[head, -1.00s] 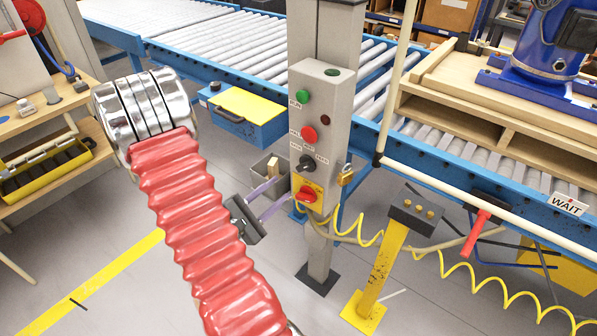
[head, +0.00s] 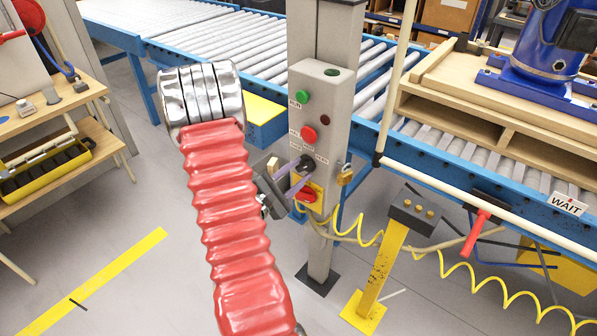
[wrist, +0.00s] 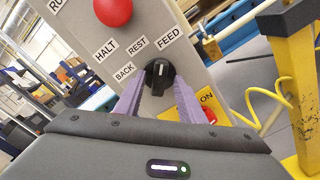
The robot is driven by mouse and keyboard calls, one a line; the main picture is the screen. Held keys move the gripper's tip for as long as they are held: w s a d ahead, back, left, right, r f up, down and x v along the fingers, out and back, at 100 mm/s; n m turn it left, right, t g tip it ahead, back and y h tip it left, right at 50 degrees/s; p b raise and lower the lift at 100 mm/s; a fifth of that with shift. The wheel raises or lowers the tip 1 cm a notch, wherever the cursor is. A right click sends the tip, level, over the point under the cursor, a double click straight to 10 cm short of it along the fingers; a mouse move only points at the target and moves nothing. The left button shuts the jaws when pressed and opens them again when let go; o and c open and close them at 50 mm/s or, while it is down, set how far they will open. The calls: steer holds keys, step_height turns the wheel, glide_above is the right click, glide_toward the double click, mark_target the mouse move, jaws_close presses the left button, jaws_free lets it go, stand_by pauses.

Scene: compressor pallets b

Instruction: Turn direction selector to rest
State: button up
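The direction selector (wrist: 158,76) is a black knob with a white mark on a grey control post, below labels BACK, REST and FEED. In the wrist view its mark points up, nearer FEED than REST. My gripper (wrist: 158,90) has two purple fingers, one on each side of the knob. They stand apart with the knob between their tips; I cannot tell whether they touch it. In the head view my gripper (head: 300,170) reaches the post from the left, and the fingers partly cover the selector (head: 306,162).
A red button (head: 309,134) and a green button (head: 303,96) sit above the selector. A red switch on a yellow plate (head: 306,194) lies close below. A brass padlock (head: 346,174) hangs at the post's right side, near a coiled yellow cable (head: 368,240).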

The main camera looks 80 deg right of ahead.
steer(key=shift+d, duration=0.15)
steer(key=shift+s, duration=0.15)
jaws_close()
stand_by(0.3)
